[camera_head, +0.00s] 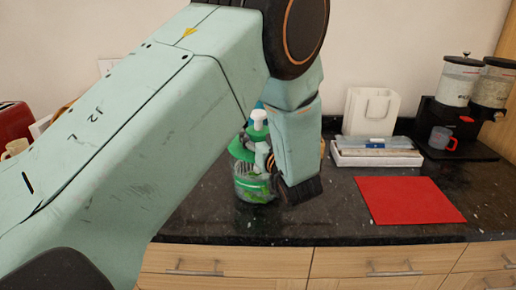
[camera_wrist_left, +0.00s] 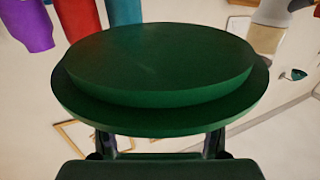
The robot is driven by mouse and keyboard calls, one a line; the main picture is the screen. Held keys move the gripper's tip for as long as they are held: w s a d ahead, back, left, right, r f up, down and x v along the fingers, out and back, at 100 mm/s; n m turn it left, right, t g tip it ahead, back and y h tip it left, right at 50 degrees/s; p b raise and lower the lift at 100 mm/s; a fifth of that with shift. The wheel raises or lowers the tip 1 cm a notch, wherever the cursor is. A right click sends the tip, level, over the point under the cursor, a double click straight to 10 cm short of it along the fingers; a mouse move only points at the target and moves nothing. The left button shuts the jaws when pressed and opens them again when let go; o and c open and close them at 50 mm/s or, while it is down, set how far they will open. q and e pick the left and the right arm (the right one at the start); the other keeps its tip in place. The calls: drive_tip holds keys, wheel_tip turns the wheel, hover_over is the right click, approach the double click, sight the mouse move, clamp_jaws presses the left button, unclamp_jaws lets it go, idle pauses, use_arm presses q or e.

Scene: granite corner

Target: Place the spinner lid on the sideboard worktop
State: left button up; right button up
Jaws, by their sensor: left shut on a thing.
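My left arm comes in from the left and reaches down over the worktop (camera_head: 340,225). The left gripper (camera_wrist_left: 160,145) is shut on the spinner lid (camera_wrist_left: 160,75), a dark green stepped disc that fills the middle of the left wrist view. My right gripper is in neither view.
A red mat (camera_head: 408,200) lies right of the arm on the dark speckled worktop. Behind it are a white tray (camera_head: 376,158), a white bag-shaped holder (camera_head: 371,110) and a dispenser stand (camera_head: 455,135) with a mug (camera_head: 441,139). Bare worktop lies along the front edge.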

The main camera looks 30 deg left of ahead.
use_arm(q)
wheel_tip(320, 180, down, 3)
drive_tip(key=shift+s+r, duration=0.1)
drive_tip(key=shift+r, duration=0.05)
drive_tip(key=shift+w+a+f, duration=0.2)
drive_tip(key=shift+f, duration=0.3)
drive_tip(key=shift+s+d, duration=0.15)
drive_tip(key=shift+f, duration=0.15)
drive_tip(key=o, duration=1.3)
drive_tip(key=shift+f, duration=0.2)
drive_tip(key=shift+o, duration=0.6)
drive_tip(key=shift+r, duration=0.15)
